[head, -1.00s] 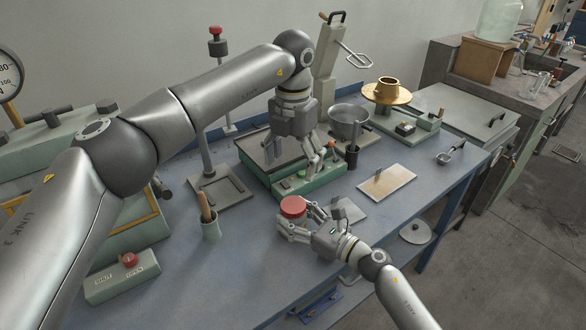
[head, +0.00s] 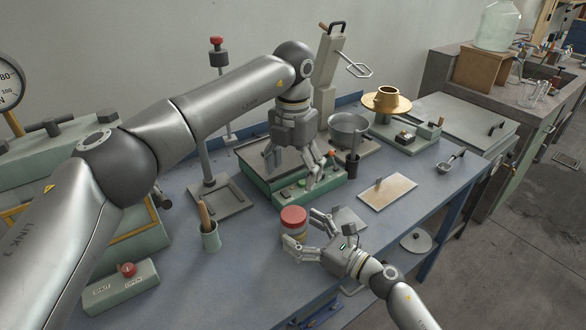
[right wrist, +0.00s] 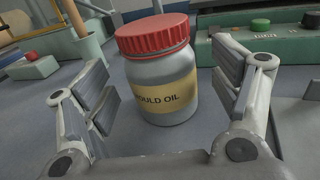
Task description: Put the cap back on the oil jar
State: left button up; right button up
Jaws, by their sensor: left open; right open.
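The oil jar (right wrist: 163,90) stands upright on the bench, a grey jar with a tan label reading "MOULD OIL". The red ribbed cap (right wrist: 153,36) sits level on its mouth; whether it is screwed tight cannot be told. In the head view the red cap (head: 293,215) tops the jar (head: 293,230). My right gripper (head: 304,231) is open just to the right of the jar, its fingers pointing at it and apart from it. My left gripper (head: 298,172) is open and empty, pointing down over the green control box behind the jar.
The green control box (head: 318,191) with buttons is behind the jar. A green cup with a wooden handle (head: 209,232) stands to its left. A tan board (head: 387,191) and a grey plate (head: 347,219) lie to the right.

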jog(key=v, duration=0.9)
jog(key=shift+s+d, duration=0.15)
jog(key=shift+d, duration=0.05)
